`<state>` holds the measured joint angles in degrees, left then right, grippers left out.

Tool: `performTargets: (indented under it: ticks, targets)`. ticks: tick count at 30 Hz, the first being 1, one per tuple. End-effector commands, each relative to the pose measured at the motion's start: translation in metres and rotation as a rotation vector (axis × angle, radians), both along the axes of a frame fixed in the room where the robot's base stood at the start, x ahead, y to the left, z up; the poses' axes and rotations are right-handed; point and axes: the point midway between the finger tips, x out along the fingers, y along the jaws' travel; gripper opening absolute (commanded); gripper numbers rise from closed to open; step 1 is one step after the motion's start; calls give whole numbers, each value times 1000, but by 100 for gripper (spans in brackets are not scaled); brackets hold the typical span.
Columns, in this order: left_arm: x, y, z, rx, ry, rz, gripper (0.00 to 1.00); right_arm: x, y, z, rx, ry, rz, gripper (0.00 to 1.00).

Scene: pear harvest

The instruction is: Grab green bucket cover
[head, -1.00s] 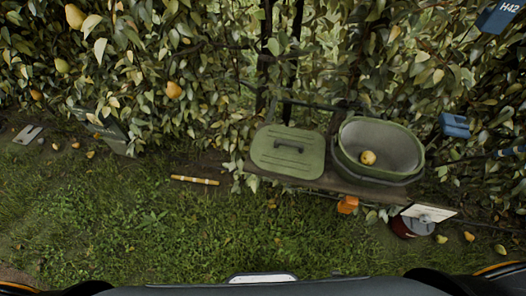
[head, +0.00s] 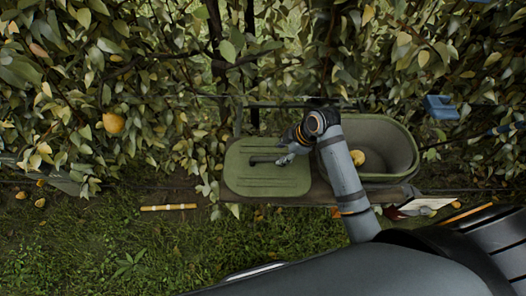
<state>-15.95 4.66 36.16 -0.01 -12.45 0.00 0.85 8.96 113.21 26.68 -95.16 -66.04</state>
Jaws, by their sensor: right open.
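The green bucket cover (head: 268,182) lies flat on a wooden plank, left of the green bucket (head: 393,146). It has a dark bar handle (head: 264,159) across its middle. My right gripper (head: 284,160) is over the cover at the right end of the handle. It is open, and its fingertips are small in this view, so I cannot tell whether they touch the handle. My right arm hides part of the bucket's left side. A yellow pear (head: 358,158) sits inside the bucket. My left gripper is not in view.
Leafy branches with a hanging pear (head: 114,123) fill the back. A blue box (head: 445,107) is among leaves at the right. A yellow stick (head: 169,207) and fallen pears lie on the ground at the left. Grass in front is clear.

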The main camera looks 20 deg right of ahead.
Motion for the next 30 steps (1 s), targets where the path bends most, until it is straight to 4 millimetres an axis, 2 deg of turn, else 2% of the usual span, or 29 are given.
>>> performTargets:
  ticks: [2,5,10,14,17,20,24,30]
  targets:
    - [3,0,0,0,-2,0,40,3,1,3,1,-8,35,47]
    - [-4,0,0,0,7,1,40,4,3,1,1,-8,41,47]
    - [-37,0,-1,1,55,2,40,11,12,-24,5,-5,38,47]
    - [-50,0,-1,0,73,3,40,17,17,-41,3,-8,37,47]
    - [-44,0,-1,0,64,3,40,18,18,-46,1,-9,37,47]
    - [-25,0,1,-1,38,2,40,19,19,-48,0,-8,36,47]
    - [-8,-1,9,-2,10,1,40,29,24,-64,3,-6,36,47]
    - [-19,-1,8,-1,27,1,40,37,31,-90,1,-7,35,47]
